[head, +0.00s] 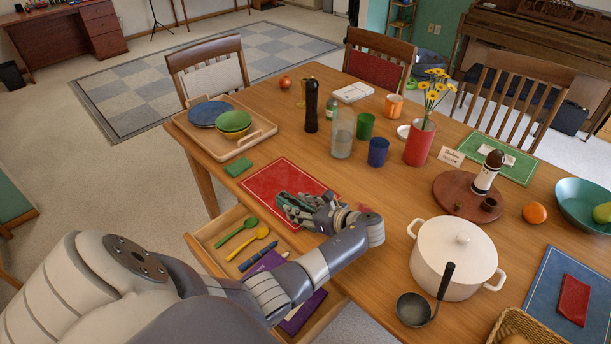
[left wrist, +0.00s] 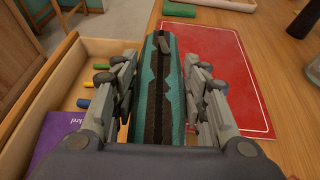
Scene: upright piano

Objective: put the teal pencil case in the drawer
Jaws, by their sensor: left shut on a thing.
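The teal pencil case (left wrist: 172,100), with a dark zigzag pattern and a zip, is between the fingers of my left gripper (left wrist: 166,72) in the left wrist view. The gripper is shut on it. In the head view my left gripper (head: 297,207) is at the near edge of the red placemat, beside the open drawer, and largely hides the case. The drawer (head: 204,250) is pulled out under the table's near edge. It holds a green spoon (head: 236,234), a yellow spoon (head: 247,245), a blue pen (head: 252,262) and purple items (head: 303,310). My arm covers part of it. My right gripper is out of view.
A red placemat (head: 268,182) lies under and beyond the gripper. A white pot (head: 430,255) and a ladle (head: 413,309) stand to the right. Glasses and a dark mill (head: 311,106) are farther back.

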